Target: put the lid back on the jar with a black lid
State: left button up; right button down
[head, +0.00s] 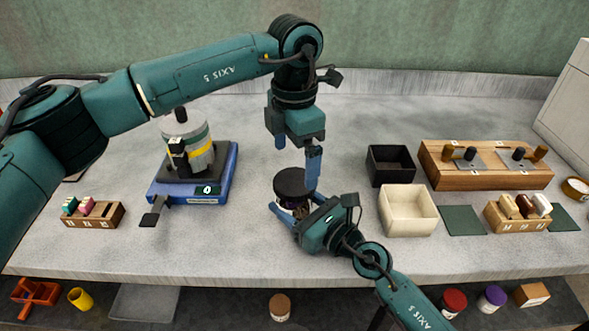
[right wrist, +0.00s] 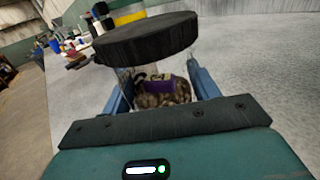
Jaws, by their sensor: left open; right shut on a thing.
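The jar (head: 290,205) stands near the front middle of the table; it is clear, with brown pieces and something purple showing in the right wrist view (right wrist: 160,92). The black lid (head: 291,181) is at the jar's top and looks slightly tilted in the right wrist view (right wrist: 145,38). I cannot tell whether it is fully seated. My right gripper (head: 297,206) is shut on the jar's body, a finger on each side. My left gripper (head: 297,162) is open just above the lid, one finger near the lid's right edge.
A scale (head: 218,181) with a grey-and-yellow canister stands left. A black box (head: 390,152), a cream box (head: 409,212) and a wooden block with knobs (head: 480,177) are right. Small wooden racks (head: 93,222) stand at both sides. Jars with coloured lids (head: 453,300) sit below the front edge.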

pick_arm(q)
notch_tip(320, 180, up, 7)
dwell(0.3)
pick_arm(e)
jog(key=shift+c, duration=1.5)
grip_release()
jog(key=shift+d, duration=0.1)
jog(key=b+v, duration=0.2)
jog(key=v, duration=1)
jog(key=shift+f, duration=0.15)
pick_arm(q)
jog(key=shift+f, duration=1.25)
pick_arm(e)
jog(key=shift+s+d+r, duration=0.25)
jog(key=shift+s+d, duration=0.05)
jog(key=shift+s, duration=0.15)
